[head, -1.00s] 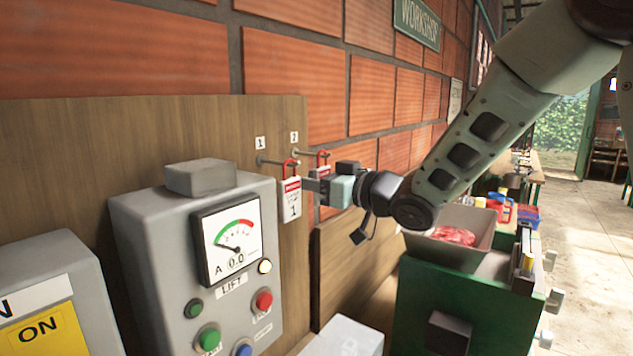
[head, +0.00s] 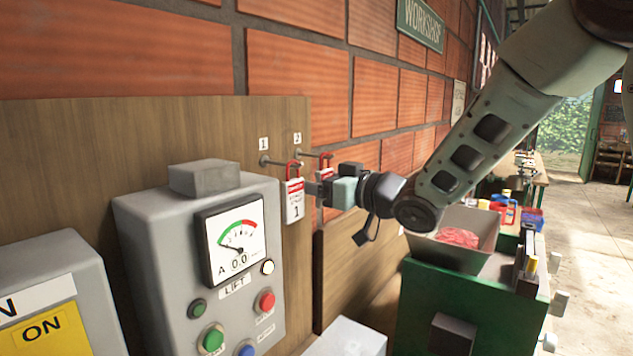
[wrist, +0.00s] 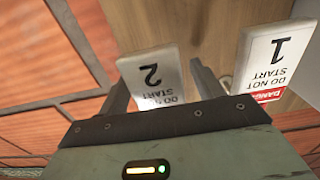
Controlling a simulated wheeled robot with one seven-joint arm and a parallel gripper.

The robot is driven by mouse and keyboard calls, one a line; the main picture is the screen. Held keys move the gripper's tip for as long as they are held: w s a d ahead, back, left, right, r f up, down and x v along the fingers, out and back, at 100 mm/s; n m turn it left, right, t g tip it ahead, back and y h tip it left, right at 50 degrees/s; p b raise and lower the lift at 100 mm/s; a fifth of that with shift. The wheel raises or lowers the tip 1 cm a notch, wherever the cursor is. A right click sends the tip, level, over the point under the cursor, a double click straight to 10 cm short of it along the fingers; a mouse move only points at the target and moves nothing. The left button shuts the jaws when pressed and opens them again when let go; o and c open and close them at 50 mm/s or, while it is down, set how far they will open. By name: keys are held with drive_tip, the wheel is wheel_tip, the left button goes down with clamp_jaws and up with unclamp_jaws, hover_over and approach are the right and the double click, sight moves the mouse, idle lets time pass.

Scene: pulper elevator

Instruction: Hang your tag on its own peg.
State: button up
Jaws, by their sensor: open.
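Tag 1 (head: 294,203), white with a red top, hangs by its red loop from the peg labelled 1 (head: 276,162). Tag 2 (wrist: 152,78) shows in the wrist view, and its red loop is at the outer end of the peg labelled 2 (head: 311,154). My gripper (head: 318,188) is open at tag 2, with one finger on each side of it in the wrist view (wrist: 162,84). I cannot tell whether the fingers touch it. In the head view, tag 2 is mostly hidden behind tag 1 and my gripper. Tag 1 (wrist: 273,62) is outside the fingers, close to one.
A grey lift control box (head: 160,240) with a gauge and buttons stands left of the tags. The wooden board (head: 60,150) and brick wall (head: 290,75) are behind. A green machine (head: 415,300) with a grey hopper (head: 480,220) stands below right of my gripper.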

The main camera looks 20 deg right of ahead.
drive_tip(key=shift+d, duration=0.1)
drive_tip(key=b+v, duration=0.5)
drive_tip(key=v, duration=1.2)
drive_tip(key=shift+s, duration=0.15)
drive_tip(key=a+f+m+g+h+b, duration=0.2)
drive_tip(key=a+f+g+h, duration=0.4)
drive_tip(key=f, duration=0.9)
drive_tip(key=s+a+f+n+g+h, duration=0.1)
drive_tip(key=s+a+f+g, duration=0.2)
drive_tip(key=s, duration=0.4)
drive_tip(key=s+a+f+g+h, duration=0.1)
drive_tip(key=s+a+f+g, duration=0.1)
drive_tip(key=s, duration=0.5)
drive_tip(key=s+a+f+n+g+h+b, duration=0.1)
drive_tip(key=s+a+f+g+h, duration=0.1)
drive_tip(key=s+f, duration=0.4)
drive_tip(key=shift+s+a+n+g, duration=0.3)
drive_tip(key=shift+s+a+g, duration=0.45)
drive_tip(key=shift+a, duration=0.25)
